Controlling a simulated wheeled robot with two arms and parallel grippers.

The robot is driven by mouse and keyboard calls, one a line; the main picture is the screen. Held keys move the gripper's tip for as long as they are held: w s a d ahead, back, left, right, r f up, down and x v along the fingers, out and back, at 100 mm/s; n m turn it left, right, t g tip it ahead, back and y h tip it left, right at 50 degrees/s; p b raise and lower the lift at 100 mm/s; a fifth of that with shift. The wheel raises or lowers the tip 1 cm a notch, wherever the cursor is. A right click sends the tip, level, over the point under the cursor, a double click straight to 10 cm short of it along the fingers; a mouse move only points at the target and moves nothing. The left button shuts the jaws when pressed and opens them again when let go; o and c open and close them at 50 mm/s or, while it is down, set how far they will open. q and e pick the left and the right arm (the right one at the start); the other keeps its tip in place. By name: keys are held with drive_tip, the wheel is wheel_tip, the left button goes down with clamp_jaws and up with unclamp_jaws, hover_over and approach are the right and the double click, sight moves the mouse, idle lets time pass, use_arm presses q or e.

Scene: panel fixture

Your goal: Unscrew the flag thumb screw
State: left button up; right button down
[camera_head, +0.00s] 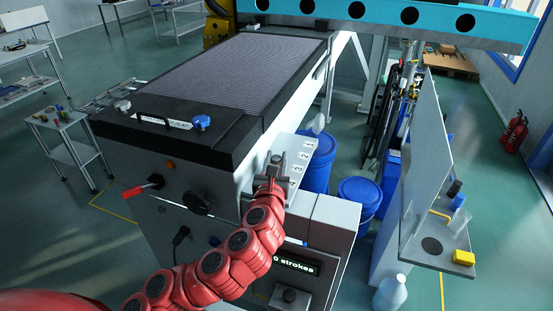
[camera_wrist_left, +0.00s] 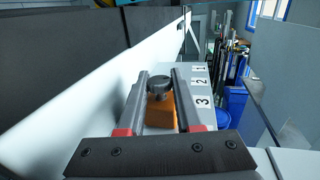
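A dark grey lobed knob (camera_wrist_left: 160,86), which looks like the thumb screw, sits on an orange block (camera_wrist_left: 160,112) in the left wrist view. My left gripper (camera_wrist_left: 160,72) has its two grey fingers apart, one on either side of the knob. I cannot tell whether a finger touches it. In the head view my red left arm reaches up to the machine's right side, with the left gripper (camera_head: 274,162) over the white ledge (camera_head: 297,148). The gripper hides the screw there. My right gripper is not in view.
Number labels 1, 2 and 3 (camera_wrist_left: 202,102) stand along the ledge right of the gripper. The machine's white side wall (camera_wrist_left: 80,105) rises close on the left. Blue drums (camera_head: 358,198) stand below. A panel with a small shelf (camera_head: 430,247) stands at the right.

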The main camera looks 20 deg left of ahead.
use_arm(q)
clamp_jaws()
